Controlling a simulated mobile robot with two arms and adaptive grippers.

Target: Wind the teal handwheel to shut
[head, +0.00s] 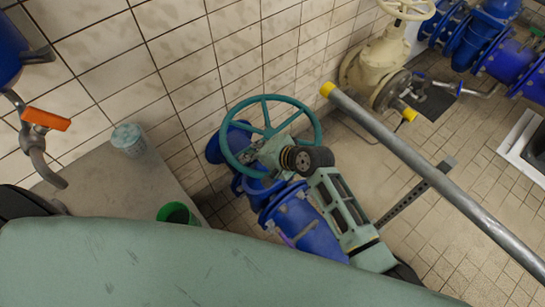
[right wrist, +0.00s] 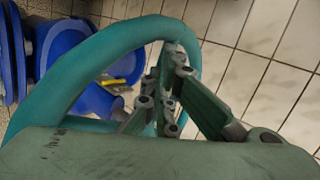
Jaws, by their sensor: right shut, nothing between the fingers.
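The teal handwheel (head: 313,118) stands on a blue valve at the middle of the head view, tilted. Its thick rim (right wrist: 95,62) arches across the right wrist view. My right gripper (head: 262,150) is at the wheel, over its lower middle. In the right wrist view my right gripper (right wrist: 165,98) has its fingers together, near the rim with nothing held between them. Whether the fingers touch the rim or a spoke I cannot tell. The gripper hides part of the hub and spokes. My left gripper is not in view.
A blue flanged pipe (head: 302,222) runs below the wheel. A grey pipe with a yellow end (head: 400,150) slants across at the right. A cream valve (head: 384,60) stands behind. A grey ledge (head: 100,178) holds a pale cup (head: 129,139) and a green cup (head: 176,213). A tiled wall is close behind.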

